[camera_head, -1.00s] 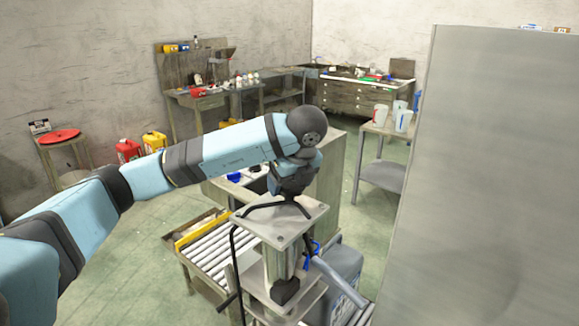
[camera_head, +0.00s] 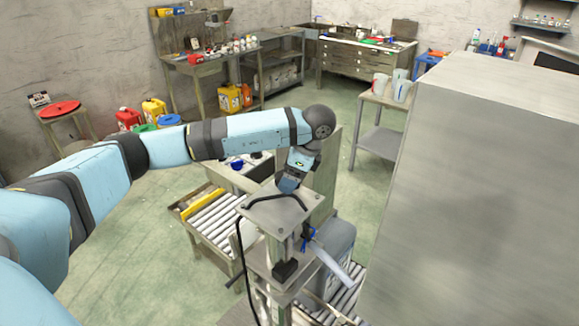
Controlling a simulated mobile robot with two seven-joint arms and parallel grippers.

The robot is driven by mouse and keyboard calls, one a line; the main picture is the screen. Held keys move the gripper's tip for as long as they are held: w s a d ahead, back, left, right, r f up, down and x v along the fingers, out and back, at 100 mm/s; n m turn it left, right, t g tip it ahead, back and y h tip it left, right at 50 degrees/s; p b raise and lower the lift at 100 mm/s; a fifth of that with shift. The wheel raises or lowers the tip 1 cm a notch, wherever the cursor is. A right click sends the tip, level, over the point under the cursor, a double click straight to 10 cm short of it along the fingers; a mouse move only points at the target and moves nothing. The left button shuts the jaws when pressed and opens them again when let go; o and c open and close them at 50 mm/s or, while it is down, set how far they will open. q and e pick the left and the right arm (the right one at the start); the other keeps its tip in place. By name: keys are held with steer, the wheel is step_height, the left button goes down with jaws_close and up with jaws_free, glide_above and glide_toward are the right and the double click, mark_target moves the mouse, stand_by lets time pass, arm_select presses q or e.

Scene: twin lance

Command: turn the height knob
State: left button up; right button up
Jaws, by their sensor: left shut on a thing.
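The machine's square grey top plate (camera_head: 279,212) sits on a metal column, with a black cable or handle running over it. My left arm reaches in from the left, and its left gripper (camera_head: 289,184) points down at the back edge of this plate. The gripper is shut on what I take to be the height knob. The knob and the fingertips are too small and hidden to make out clearly. A blue fitting (camera_head: 308,237) with a pale lever stands at the column's right side. My right gripper is out of view.
A roller conveyor (camera_head: 214,222) with a yellow bar lies left of the machine. A grey bin (camera_head: 339,243) stands just right of it. A large grey cabinet (camera_head: 480,190) blocks the right side. Open green floor lies to the left.

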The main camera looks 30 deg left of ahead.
arm_select(q)
steer(key=shift+n+g+h+p, duration=0.3)
steer(key=shift+n+p, duration=0.1)
steer(key=shift+n, duration=0.6)
steer(key=o, duration=0.9)
steer(key=shift+r, duration=0.1)
steer(key=v, duration=1.3)
steer(key=shift+w+d+r+b, duration=0.1)
steer(key=shift+w+r+b, duration=0.05)
steer(key=shift+r+b, duration=0.2)
